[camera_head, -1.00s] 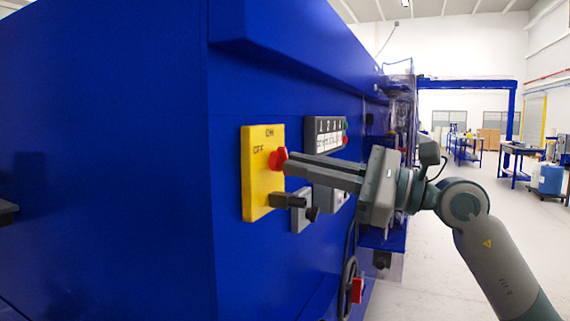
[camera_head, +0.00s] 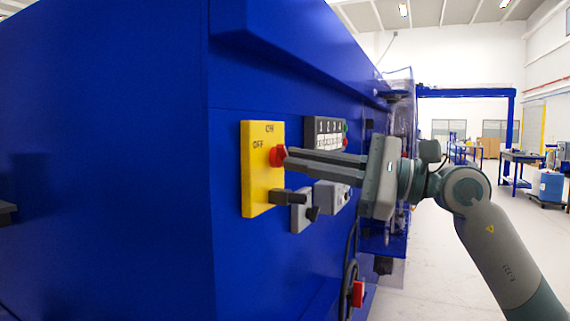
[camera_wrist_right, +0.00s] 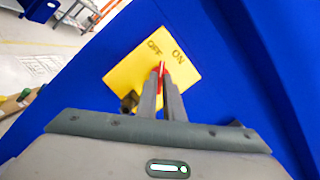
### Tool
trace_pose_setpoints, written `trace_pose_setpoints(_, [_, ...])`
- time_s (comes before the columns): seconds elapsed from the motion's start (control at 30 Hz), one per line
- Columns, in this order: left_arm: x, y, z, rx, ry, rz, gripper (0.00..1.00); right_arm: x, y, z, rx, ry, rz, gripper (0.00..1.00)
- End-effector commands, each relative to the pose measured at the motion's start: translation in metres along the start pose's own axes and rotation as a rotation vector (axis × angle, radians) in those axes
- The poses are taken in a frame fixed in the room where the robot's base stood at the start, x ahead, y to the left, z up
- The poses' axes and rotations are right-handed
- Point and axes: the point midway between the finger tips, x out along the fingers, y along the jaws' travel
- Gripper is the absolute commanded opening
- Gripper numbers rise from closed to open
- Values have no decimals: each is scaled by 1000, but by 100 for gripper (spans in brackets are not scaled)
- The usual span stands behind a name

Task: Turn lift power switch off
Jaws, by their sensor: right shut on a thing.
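The yellow switch plate (camera_head: 262,190), marked ON at the top and OFF at the upper left, is on the side of the blue machine. Its red knob (camera_head: 277,156) is at the right part of the plate. My right gripper (camera_head: 288,160) reaches in from the right and is shut on the red knob. In the right wrist view, the red knob (camera_wrist_right: 163,65) shows between the fingertips (camera_wrist_right: 162,73), below the OFF and ON marks. The fingers partly hide the knob, so its exact setting is unclear. A dark tip at the left edge, perhaps my left gripper (camera_head: 7,213), barely shows.
A numbered button panel (camera_head: 325,133) and grey boxes (camera_head: 331,196) with dark knobs sit on the machine close to the right gripper. A red-and-black part (camera_head: 357,293) is lower down. Open floor (camera_head: 450,270) lies to the right, with workbenches farther back.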

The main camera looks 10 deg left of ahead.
Motion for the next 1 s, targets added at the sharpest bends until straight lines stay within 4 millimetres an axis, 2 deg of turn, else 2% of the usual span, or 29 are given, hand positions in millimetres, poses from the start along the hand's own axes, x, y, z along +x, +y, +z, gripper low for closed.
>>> trace_pose_setpoints(0.5, [18, 0, 9, 0, 0, 0, 31, 0, -2, 0, -282, 0, 56, 0])
trace_pose_setpoints(1.0, [20, 0, 10, 0, 0, 0, 31, 0, -2, 0, -343, 1, 69, 0])
